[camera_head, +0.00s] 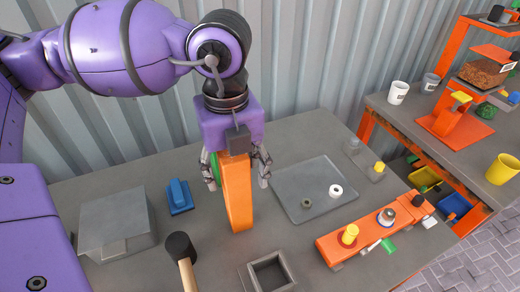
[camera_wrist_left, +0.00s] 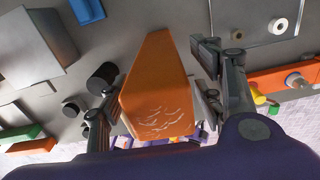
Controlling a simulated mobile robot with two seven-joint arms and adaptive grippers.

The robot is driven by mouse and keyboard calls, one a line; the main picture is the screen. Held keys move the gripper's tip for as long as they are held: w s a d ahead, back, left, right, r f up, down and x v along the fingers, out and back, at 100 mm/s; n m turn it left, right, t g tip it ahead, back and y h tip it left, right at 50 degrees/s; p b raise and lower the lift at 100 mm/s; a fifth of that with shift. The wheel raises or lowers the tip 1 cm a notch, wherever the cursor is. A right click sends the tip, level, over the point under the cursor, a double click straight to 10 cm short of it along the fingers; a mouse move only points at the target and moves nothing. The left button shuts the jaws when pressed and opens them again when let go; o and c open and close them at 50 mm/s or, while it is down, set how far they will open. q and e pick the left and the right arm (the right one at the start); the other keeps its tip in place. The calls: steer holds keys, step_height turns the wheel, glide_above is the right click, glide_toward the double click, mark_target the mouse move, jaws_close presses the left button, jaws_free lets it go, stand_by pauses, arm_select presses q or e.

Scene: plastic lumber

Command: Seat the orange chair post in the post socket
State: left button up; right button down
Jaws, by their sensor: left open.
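The orange chair post (camera_head: 237,195) is a long block standing roughly upright below my left gripper (camera_head: 237,170). Its lower end appears to meet the table, left of the tray. In the left wrist view the post (camera_wrist_left: 158,95) lies between my left gripper's fingers (camera_wrist_left: 160,105). The fingers are open on either side of it, with a visible gap at the right finger. The post socket (camera_head: 250,279) looks like a grey square frame with an empty opening at the table's front, below and right of the post. My right gripper is not in view.
A mallet (camera_head: 181,248) lies left of the socket. A grey box (camera_head: 115,222) and a blue tool (camera_head: 179,197) are further left. A grey tray (camera_head: 313,210) with small rings lies right of the post. An orange fixture (camera_head: 335,250) stands at the front right.

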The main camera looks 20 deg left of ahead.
arm_select(q)
steer(key=shift+f, duration=0.2)
steer(key=shift+c, duration=0.4)
jaws_close()
steer(key=shift+r, duration=0.15)
